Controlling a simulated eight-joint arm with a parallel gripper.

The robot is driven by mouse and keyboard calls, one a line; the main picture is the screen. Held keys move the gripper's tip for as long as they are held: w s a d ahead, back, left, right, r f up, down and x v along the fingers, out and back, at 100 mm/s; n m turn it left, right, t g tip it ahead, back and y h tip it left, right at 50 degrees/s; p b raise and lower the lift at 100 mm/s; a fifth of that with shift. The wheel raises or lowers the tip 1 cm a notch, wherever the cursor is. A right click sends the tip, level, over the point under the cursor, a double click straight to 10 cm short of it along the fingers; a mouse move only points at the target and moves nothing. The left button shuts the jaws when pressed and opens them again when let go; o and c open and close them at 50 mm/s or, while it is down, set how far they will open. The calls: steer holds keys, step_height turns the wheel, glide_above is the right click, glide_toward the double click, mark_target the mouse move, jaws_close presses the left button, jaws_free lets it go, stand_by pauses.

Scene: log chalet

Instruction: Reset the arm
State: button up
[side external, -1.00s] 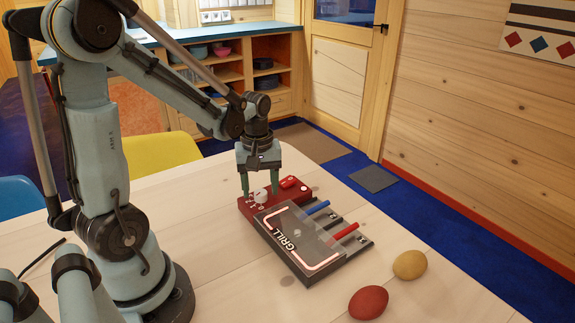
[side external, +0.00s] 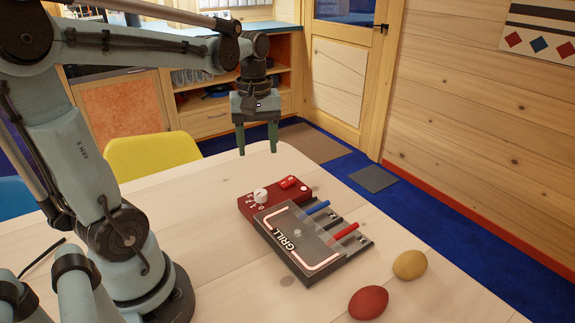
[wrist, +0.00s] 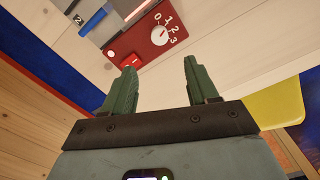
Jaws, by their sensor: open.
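My gripper (side external: 257,148) is open and empty, fingers pointing down, held in the air above and behind the red control box. The wrist view also shows my gripper (wrist: 158,80) with its two green fingers apart and nothing between them. The red control box (side external: 247,210) sits on the table with a white round dial and a red rocker switch. The wrist view shows the box (wrist: 140,38) with dial numbers 0 to 3. The dark grill (side external: 303,242) with a GRILL label adjoins the box, with a blue and a red handle at its right side.
A red egg-shaped object (side external: 368,302) and a yellow one (side external: 410,264) lie on the table's right side. A yellow chair (side external: 152,155) stands behind the table (side external: 215,265). The air around my gripper looks clear.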

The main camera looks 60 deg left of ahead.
stand_by(0.3)
steer(key=d+f+m+t, duration=0.2)
steer(key=d+m+t, duration=0.5)
steer(key=d+m, duration=0.5)
steer(key=shift+s+d+f+m, duration=0.15)
steer(key=shift+s+f+m, duration=0.15)
steer(key=shift+m, duration=0.4)
